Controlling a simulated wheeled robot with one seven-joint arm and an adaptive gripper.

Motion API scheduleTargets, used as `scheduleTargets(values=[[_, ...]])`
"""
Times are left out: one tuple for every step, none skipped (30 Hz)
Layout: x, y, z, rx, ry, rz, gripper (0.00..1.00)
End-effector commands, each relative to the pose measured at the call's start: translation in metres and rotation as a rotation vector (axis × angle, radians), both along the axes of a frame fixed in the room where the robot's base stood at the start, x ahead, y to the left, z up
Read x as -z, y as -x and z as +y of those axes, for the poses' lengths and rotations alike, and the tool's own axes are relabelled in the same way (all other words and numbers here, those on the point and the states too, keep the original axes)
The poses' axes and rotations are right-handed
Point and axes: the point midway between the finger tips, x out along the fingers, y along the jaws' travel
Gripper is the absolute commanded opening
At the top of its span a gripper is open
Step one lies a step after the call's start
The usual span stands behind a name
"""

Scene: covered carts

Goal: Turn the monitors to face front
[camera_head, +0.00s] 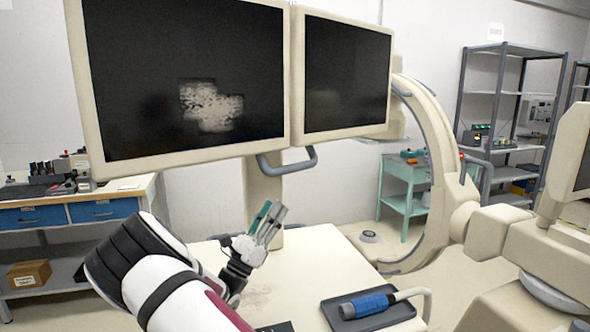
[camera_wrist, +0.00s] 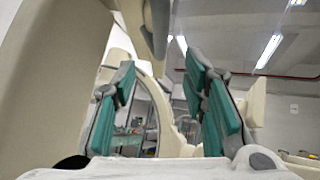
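Two cream-framed monitors with dark screens hang side by side on a cream post (camera_head: 263,195) above a cart. The left monitor (camera_head: 130,60) is larger in view and shows a pale grey patch; the right monitor (camera_head: 345,75) is angled differently from it. A grey-blue handle (camera_head: 290,168) sticks out below them near their shared edge. My gripper (camera_head: 272,212) is below the handle, in front of the post, pointing upward and apart from the handle. Its teal-padded fingers are spread with nothing between them, as the wrist view (camera_wrist: 165,90) also shows. The handle (camera_wrist: 159,35) appears above the fingers there.
The cart top (camera_head: 305,265) holds a dark tray (camera_head: 370,309) with a blue-gripped probe. A cream C-shaped arm (camera_head: 435,150) stands right of the monitors. A workbench (camera_head: 70,208) is at left, and grey shelves (camera_head: 505,95) stand at back right.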

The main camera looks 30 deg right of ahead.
Motion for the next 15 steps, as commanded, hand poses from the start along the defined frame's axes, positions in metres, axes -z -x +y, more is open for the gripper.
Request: scheduleTargets(values=[[-0.003,-0.001,-0.003,0.001,0.003,0.0,0.4],[-0.006,-0.001,-0.005,0.001,0.003,0.0,0.4],[-0.009,-0.002,-0.008,0.001,0.002,-0.002,0.4],[-0.013,-0.003,-0.011,0.001,0.001,-0.002,0.4],[-0.016,-0.003,-0.015,0.001,0.001,-0.003,0.4],[-0.022,-0.004,-0.02,0.003,0.001,-0.004,0.4],[-0.026,-0.005,-0.024,0.003,0.0,-0.004,0.4],[-0.03,-0.007,-0.028,0.003,0.001,-0.003,0.4],[-0.035,-0.008,-0.034,0.004,0.001,-0.003,0.4],[-0.039,-0.009,-0.039,0.004,-0.001,-0.003,0.4],[-0.044,-0.011,-0.042,0.002,0.0,-0.004,0.4],[-0.049,-0.012,-0.048,0.003,-0.001,-0.004,0.4],[-0.053,-0.013,-0.052,0.004,-0.001,-0.005,0.4],[-0.057,-0.015,-0.056,0.003,0.0,-0.004,0.4],[-0.062,-0.016,-0.061,0.003,-0.001,-0.003,0.4]])
